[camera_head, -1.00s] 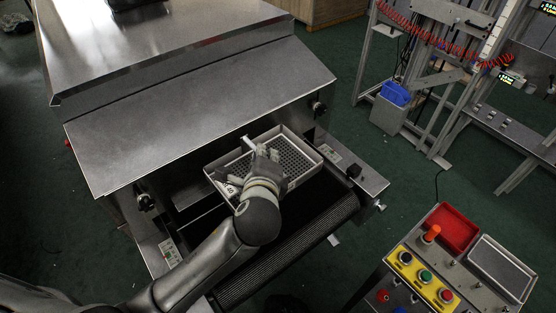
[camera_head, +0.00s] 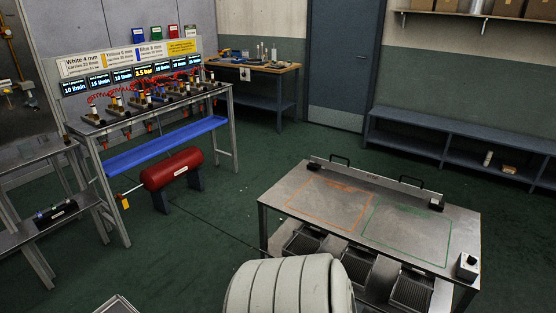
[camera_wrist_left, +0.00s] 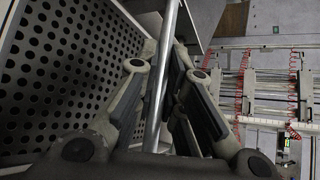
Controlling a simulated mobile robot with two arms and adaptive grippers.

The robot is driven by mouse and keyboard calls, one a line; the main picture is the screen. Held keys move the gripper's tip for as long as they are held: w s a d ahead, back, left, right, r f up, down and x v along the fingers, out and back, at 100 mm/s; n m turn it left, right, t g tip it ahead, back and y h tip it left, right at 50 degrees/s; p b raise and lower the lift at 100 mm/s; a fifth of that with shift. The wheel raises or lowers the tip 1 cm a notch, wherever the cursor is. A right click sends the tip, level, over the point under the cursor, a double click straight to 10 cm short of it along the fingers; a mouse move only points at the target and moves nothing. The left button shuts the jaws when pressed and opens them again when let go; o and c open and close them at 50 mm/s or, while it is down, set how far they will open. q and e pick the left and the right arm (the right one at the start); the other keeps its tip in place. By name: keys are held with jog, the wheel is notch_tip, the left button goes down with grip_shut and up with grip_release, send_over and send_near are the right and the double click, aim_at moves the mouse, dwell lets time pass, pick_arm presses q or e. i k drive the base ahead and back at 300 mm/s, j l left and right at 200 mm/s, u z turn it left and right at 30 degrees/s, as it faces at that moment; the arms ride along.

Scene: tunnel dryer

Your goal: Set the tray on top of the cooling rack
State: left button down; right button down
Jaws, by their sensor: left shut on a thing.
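In the left wrist view, my left gripper (camera_wrist_left: 165,68) is shut on a round steel bar, the handle of the perforated tray (camera_wrist_left: 75,55). The tray's wall of dark holes fills the left of that view. In the head view, only a pale metal corner, seemingly the tray (camera_head: 118,304), shows at the bottom edge; my left gripper is out of that picture. A steel table (camera_head: 300,195) with an orange and a green outlined area on its bare top stands at the right. I cannot tell whether it is the cooling rack. My right gripper is not in view.
Several dark ribbed units (camera_head: 360,268) sit under the tabletop. A gauge bench (camera_head: 150,115) and red tank (camera_head: 172,170) stand left. Green floor is clear between.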

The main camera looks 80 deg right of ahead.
aim_at(367, 212)
jog(key=z, duration=2.95)
jog(key=i+l+z, duration=0.1)
jog(key=i+z, duration=0.7)
jog(key=i+j, duration=0.15)
jog(key=i, duration=0.5)
